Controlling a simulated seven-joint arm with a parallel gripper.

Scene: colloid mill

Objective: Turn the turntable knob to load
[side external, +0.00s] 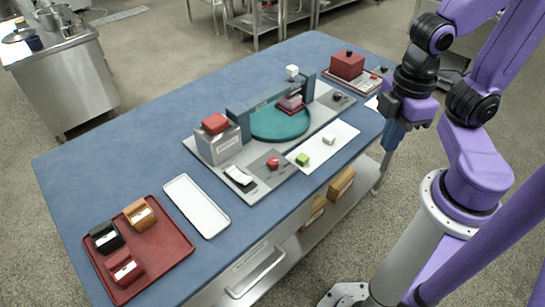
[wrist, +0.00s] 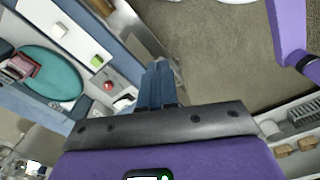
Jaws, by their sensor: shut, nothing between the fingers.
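The turntable (side external: 281,123) is a teal disc on a grey base, with a dark red block on it; it also shows in the wrist view (wrist: 62,82). A red knob (side external: 272,162) sits at the base's front left, and it also shows in the wrist view (wrist: 108,86). A dark knob (side external: 337,96) sits at the base's right end. I cannot tell which is the turntable knob, and markings are too small to read. My gripper (side external: 391,146) is shut and empty beyond the table's right front edge, apart from both knobs. Its blue fingers are together in the wrist view (wrist: 160,72).
A white strip (side external: 318,146) with a green cube (side external: 302,159) and a white cube (side external: 329,139) lies before the turntable. A grey box with red top (side external: 215,123) stands left. A red tray (side external: 172,257) holds several blocks. A white tray (side external: 196,204) is empty.

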